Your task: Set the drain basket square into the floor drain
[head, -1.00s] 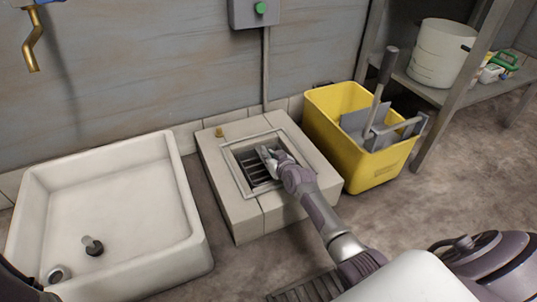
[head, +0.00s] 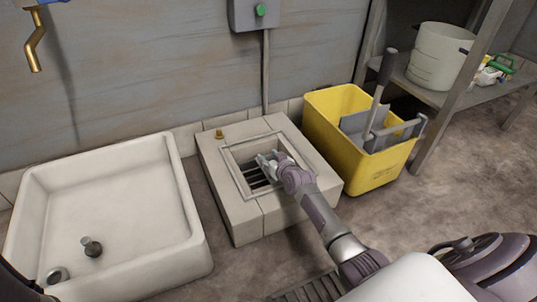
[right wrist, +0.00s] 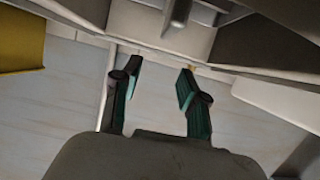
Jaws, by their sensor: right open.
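The floor drain is a square opening with a metal frame (head: 237,178) in a raised pale tiled block. The drain basket (head: 257,179) shows as dark bars low inside the opening, partly hidden by my right gripper. I cannot tell whether it sits square. My right gripper (head: 266,161) is over the opening, with its fingers apart. In the right wrist view the two fingers (right wrist: 159,82) are spread, with nothing visible between them. My left gripper is not in view.
A white basin (head: 115,205) stands left of the block. A yellow mop bucket (head: 340,155) with a wringer stands close on the right. A brass piece (head: 219,134) sits on the block's back corner. A shelf (head: 455,97) holds a white pail (head: 438,56).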

